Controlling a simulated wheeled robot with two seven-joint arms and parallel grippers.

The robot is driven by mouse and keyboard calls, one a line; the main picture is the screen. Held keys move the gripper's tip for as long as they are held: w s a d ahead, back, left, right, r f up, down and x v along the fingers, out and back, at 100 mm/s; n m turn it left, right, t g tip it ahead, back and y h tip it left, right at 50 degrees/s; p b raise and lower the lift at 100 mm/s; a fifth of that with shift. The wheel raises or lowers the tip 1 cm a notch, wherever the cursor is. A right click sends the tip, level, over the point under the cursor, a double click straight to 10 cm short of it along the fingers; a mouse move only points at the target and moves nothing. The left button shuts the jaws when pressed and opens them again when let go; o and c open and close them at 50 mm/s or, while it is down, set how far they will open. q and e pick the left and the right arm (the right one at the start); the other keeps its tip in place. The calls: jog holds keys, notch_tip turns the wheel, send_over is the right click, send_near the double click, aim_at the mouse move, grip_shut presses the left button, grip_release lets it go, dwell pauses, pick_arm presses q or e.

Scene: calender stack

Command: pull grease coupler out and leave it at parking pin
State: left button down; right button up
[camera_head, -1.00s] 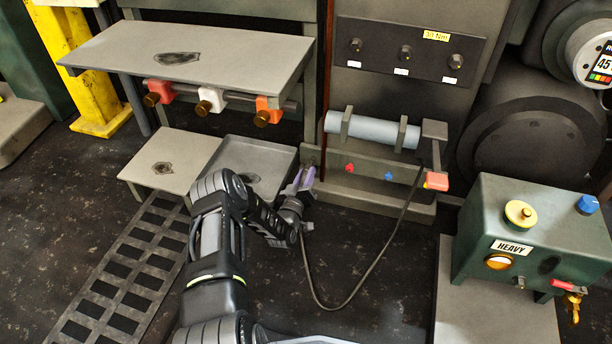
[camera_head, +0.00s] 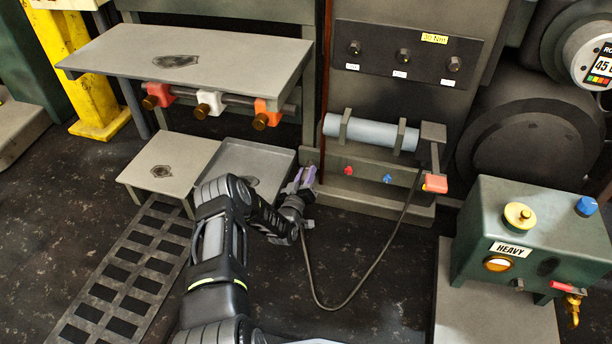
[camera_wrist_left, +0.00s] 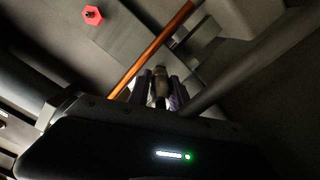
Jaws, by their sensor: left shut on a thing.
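My left gripper (camera_head: 303,180) is at the left end of the grey rail (camera_head: 330,172) below the pale blue cylinder. Its purple fingers are shut on the grease coupler, a small dark cylinder that shows between them in the left wrist view (camera_wrist_left: 160,84). In the head view the fingers mostly hide the coupler, and I cannot tell whether it is still seated on a fitting. A black hose (camera_head: 347,308) hangs in a loop from the gripper. A red pin (camera_head: 349,170) and a blue pin (camera_head: 388,179) stick out of the rail; I cannot tell which is the parking pin. My right gripper is not in view.
A shallow grey tray (camera_head: 262,152) and a low stand (camera_head: 160,182) are left of the gripper. A green box marked HEAVY (camera_head: 530,240) stands at right. A copper-coloured rod (camera_wrist_left: 150,50) passes close by in the left wrist view.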

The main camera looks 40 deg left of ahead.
pick_arm(q)
jog(key=shift+w, duration=0.1)
jog(key=c, duration=0.8)
grip_release()
jog(key=shift+o, duration=0.2)
jog(key=shift+p+v, duration=0.7)
jog(key=shift+v, duration=0.3)
jog(key=p+v, duration=0.2)
jog(key=v, duration=0.3)
